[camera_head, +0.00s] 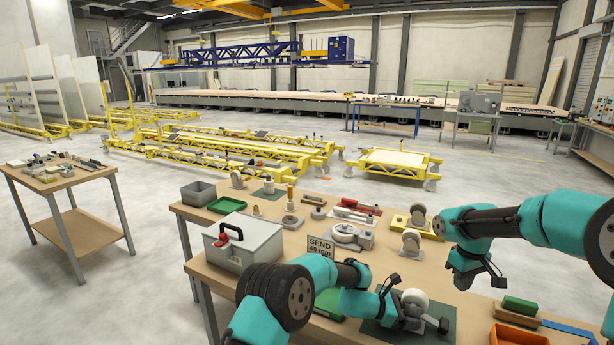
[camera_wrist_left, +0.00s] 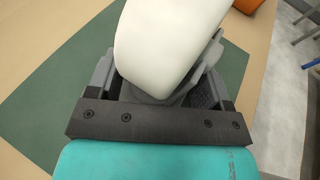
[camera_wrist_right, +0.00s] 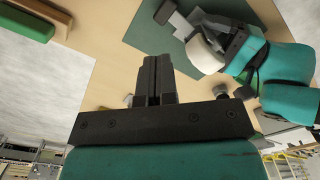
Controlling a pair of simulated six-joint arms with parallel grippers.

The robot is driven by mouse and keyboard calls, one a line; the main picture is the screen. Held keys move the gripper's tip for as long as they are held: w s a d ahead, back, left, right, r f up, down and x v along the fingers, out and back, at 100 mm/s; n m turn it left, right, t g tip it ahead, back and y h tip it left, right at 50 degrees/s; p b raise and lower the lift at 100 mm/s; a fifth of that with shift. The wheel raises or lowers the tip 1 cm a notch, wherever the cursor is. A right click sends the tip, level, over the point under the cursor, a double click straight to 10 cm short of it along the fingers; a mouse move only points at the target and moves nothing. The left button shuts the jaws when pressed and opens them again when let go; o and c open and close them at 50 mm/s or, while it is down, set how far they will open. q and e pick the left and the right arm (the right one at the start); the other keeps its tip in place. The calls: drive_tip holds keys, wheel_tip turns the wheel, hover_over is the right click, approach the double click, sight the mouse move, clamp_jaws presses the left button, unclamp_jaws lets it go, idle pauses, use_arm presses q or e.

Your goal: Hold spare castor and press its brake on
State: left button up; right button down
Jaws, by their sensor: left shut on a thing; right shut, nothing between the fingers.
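The spare castor (camera_head: 415,298) has a white wheel and a grey bracket. It is at the green mat (camera_head: 375,334) near the table's front edge. My left gripper (camera_head: 403,312) is shut on its grey bracket; the white wheel (camera_wrist_left: 160,40) fills the upper middle of the left wrist view. A dark, pedal-like piece (camera_head: 443,325) sticks out to the castor's right; I cannot tell if it is pressed. My right gripper (camera_head: 472,278) is shut and empty, above and right of the castor, apart from it. The castor also shows in the right wrist view (camera_wrist_right: 206,54).
An orange tray (camera_head: 515,335) and a green-topped block (camera_head: 520,305) lie at the right. A grey toolbox (camera_head: 243,245) and a "SEND" sign (camera_head: 320,246) stand left. Other castors (camera_head: 411,243) stand behind. Table space between mat and orange tray is clear.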

drive_tip(key=shift+r, duration=2.1)
use_arm(q)
drive_tip(key=o, duration=1.3)
drive_tip(key=shift+a, duration=0.1)
drive_tip(key=v, duration=1.2)
